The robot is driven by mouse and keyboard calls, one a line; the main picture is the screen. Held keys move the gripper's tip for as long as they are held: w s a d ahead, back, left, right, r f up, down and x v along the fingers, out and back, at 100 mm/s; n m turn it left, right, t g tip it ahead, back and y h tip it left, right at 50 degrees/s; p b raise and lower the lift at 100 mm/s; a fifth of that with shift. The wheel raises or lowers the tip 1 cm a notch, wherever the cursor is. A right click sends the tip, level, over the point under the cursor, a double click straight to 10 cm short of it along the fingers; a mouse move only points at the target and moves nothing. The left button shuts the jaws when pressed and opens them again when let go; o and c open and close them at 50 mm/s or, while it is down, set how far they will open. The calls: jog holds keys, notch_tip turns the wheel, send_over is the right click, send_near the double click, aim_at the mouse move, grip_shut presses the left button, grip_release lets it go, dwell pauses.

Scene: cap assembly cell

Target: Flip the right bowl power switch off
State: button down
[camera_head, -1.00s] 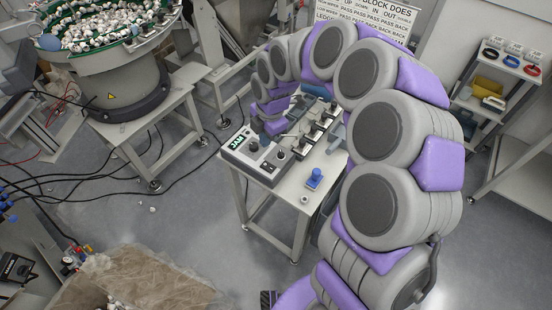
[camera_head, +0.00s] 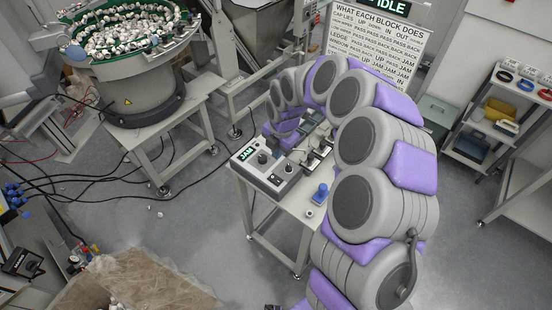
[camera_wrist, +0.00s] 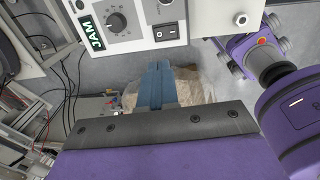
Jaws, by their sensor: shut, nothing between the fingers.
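A grey control box (camera_head: 274,184) with a green JAM display (camera_head: 245,153) stands on the near end of the table. In the wrist view its pale panel (camera_wrist: 139,32) carries a black knob (camera_wrist: 115,22), the JAM display (camera_wrist: 90,33) and a black rocker switch (camera_wrist: 166,32). I cannot tell which way the rocker is set. My gripper's blue fingers (camera_wrist: 158,84) are shut and empty, just below the panel's edge and the rocker in the picture, apparently apart from them.
A bowl feeder (camera_head: 132,77) full of small caps stands at the back left. A blue part (camera_head: 320,193) sits on the table's near end. Black cables (camera_head: 110,190) cross the floor. A shelf unit (camera_head: 503,117) stands right; a brown sack (camera_head: 140,278) lies front left.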

aim_at(275, 180)
jog(key=f, duration=0.4)
jog(key=a+f+b, duration=0.1)
jog(key=f, duration=0.3)
jog(key=w+f+b, duration=0.1)
jog(key=f, duration=0.4)
jog(key=shift+a, duration=0.25)
jog(key=shift+f, duration=0.1)
jog(key=shift+s+f, duration=0.1)
jog(key=shift+f, duration=0.05)
jog(key=shift+s+d, duration=0.1)
jog(key=shift+d, duration=0.05)
jog(key=shift+s+d, duration=0.25)
jog(key=shift+d+r, duration=0.2)
jog(key=shift+d, duration=0.3)
jog(key=shift+a, duration=0.15)
